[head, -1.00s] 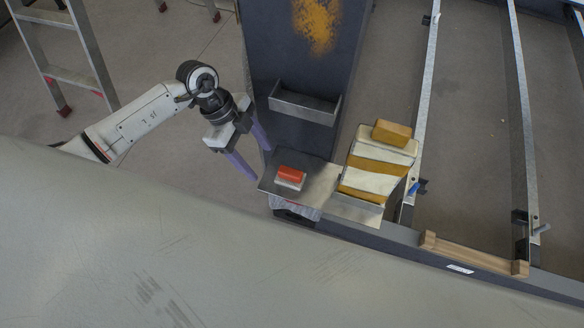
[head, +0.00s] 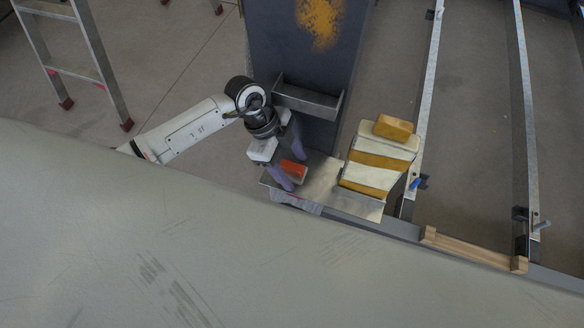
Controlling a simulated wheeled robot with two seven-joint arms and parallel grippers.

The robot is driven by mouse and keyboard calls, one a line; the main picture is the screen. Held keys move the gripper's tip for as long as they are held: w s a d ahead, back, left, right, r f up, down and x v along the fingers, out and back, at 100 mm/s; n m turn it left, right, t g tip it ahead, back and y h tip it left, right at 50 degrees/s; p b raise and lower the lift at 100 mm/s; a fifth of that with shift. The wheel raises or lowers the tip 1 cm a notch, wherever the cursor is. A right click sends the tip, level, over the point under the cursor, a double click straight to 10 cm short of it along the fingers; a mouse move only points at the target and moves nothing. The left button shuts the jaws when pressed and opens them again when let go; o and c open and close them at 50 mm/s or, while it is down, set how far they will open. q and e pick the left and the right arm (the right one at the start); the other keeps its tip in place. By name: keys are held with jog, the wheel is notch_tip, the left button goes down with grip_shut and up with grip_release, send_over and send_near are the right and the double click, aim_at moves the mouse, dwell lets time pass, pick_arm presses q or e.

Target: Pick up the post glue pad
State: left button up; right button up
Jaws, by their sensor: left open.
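A small red-topped block (head: 295,168), which looks like the glue pad, lies on a flat metal plate (head: 322,184) at the foot of the dark post (head: 300,60). My left gripper (head: 287,161) is open, its purple fingers over the plate at the block. One finger is on the near left side of the block and the other on its far side. The near finger and hand hide part of the block, and I cannot tell whether the fingers touch it. My right gripper is out of view.
A striped white-and-ochre stack (head: 374,168) with an ochre block (head: 393,128) on top stands at the plate's right. A metal trough (head: 307,100) hangs on the post. A large grey panel (head: 130,230) fills the foreground. A ladder (head: 75,68) stands at left.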

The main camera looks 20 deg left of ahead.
pick_arm(q)
jog(key=c, duration=1.2)
jog(key=shift+o, duration=0.2)
jog(key=shift+r, duration=0.15)
jog(key=shift+a+r, duration=0.1)
jog(key=shift+a, duration=0.15)
jog(key=a+b, duration=0.2)
jog(key=a, duration=1.5)
jog(key=shift+w+a, duration=0.25)
jog(key=shift+w, duration=0.05)
